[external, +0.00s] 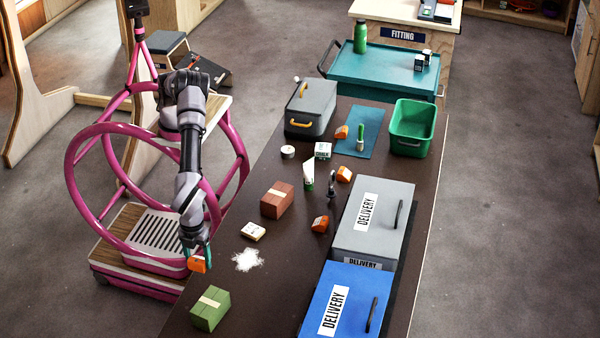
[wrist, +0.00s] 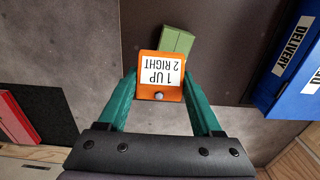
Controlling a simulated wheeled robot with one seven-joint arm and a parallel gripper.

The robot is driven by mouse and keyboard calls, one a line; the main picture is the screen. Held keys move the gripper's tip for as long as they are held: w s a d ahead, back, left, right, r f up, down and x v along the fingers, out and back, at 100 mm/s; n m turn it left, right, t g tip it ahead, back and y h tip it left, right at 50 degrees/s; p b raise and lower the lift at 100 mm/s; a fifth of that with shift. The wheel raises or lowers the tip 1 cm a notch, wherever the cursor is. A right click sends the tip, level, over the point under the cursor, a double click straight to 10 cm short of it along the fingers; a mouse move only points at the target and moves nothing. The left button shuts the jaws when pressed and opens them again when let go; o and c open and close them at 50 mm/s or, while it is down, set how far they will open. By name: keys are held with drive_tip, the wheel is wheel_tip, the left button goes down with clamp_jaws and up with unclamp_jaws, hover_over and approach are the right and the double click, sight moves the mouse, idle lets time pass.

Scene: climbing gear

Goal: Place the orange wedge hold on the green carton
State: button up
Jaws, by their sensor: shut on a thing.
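My gripper (external: 197,252) is shut on an orange wedge hold (external: 198,265) and holds it in the air near the table's left edge. In the wrist view the orange wedge hold (wrist: 160,84) sits between the two green fingers, its white label reading "1 UP 2 RIGHT" upside down. The green carton (external: 210,309) stands on the table at the near left, with a pale tape strip on top. The held wedge is apart from it, behind and slightly left in the external view. In the wrist view the green carton (wrist: 181,42) shows beyond the wedge, which hides part of it.
White powder (external: 247,260) and a small labelled box (external: 253,231) lie right of my gripper. A brown carton (external: 277,200) stands farther back. Other orange wedges (external: 320,224) lie on the table. Blue (external: 345,300) and grey (external: 372,220) delivery boxes stand to the right.

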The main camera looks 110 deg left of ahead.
wheel_tip(320, 180, down, 12)
drive_tip(key=shift+s+f, duration=0.1)
drive_tip(key=shift+f, duration=0.15)
idle(0.3)
drive_tip(key=shift+f, duration=0.15)
drive_tip(key=o, duration=1.4)
wheel_tip(320, 180, up, 12)
drive_tip(key=shift+r, duration=0.2)
